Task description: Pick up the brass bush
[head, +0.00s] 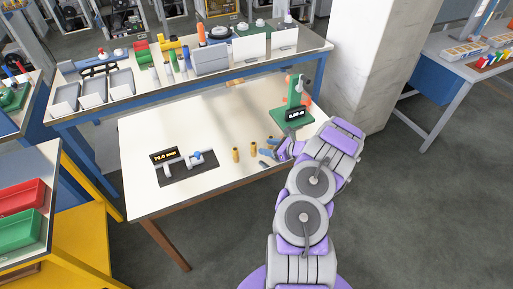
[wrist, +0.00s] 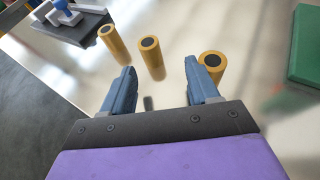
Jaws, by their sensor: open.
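Three upright brass bushes with dark bores stand on the pale table. In the wrist view one brass bush (wrist: 114,46) is at the upper left, another (wrist: 151,58) is just beyond the gap between my fingers, and a third (wrist: 213,67) is partly hidden behind the right finger. In the head view two brass bushes (head: 236,155) (head: 253,149) stand left of my gripper (head: 268,147). My gripper, seen in the wrist view (wrist: 159,72), is open with its blue fingers apart and nothing held between them.
A black gauge stand with a display (head: 187,168) is at the table's left. A green gauge stand (head: 292,119) is behind my gripper. A small dark object (wrist: 148,103) shows between my fingers. The table's front left is clear.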

